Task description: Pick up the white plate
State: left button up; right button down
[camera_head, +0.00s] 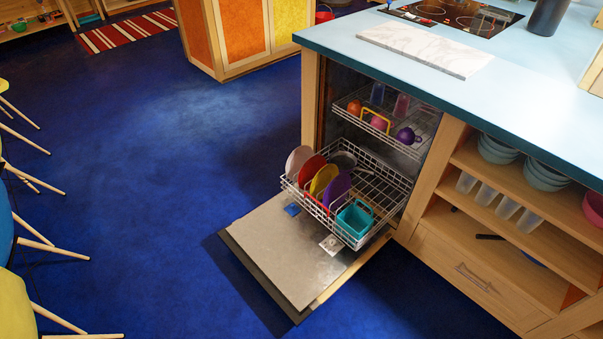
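A white plate (297,160) stands on edge in the pulled-out lower rack (375,222) of the open dishwasher. It is at the left end of a row of plates and looks slightly pinkish. A red plate (311,171), a yellow plate (323,180) and a purple plate (338,189) stand beside it to the right. Part of the white plate is hidden by the rack's wires and the red plate. Neither of my grippers shows in the head view.
The open dishwasher door (285,255) juts low into the room. The upper rack (405,135) holds cups. A blue countertop (470,75) overhangs the dishwasher, with open shelves (530,235) to the right. Chairs stand at the left edge. The blue floor (160,200) between is clear.

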aim_at(300, 156)
jog(key=z, duration=1.65)
jog(key=j+z, duration=0.15)
jog(key=j, duration=0.3)
jog(key=k+j+z, duration=0.15)
jog(key=j, duration=0.25)
jog(key=j+z, duration=0.15)
jog(key=j, duration=0.25)
jog(key=k+j+z, duration=0.2)
jog(key=j, duration=0.2)
jog(key=j+z, duration=0.15)
jog(key=j, duration=0.25)
jog(key=k, duration=0.05)
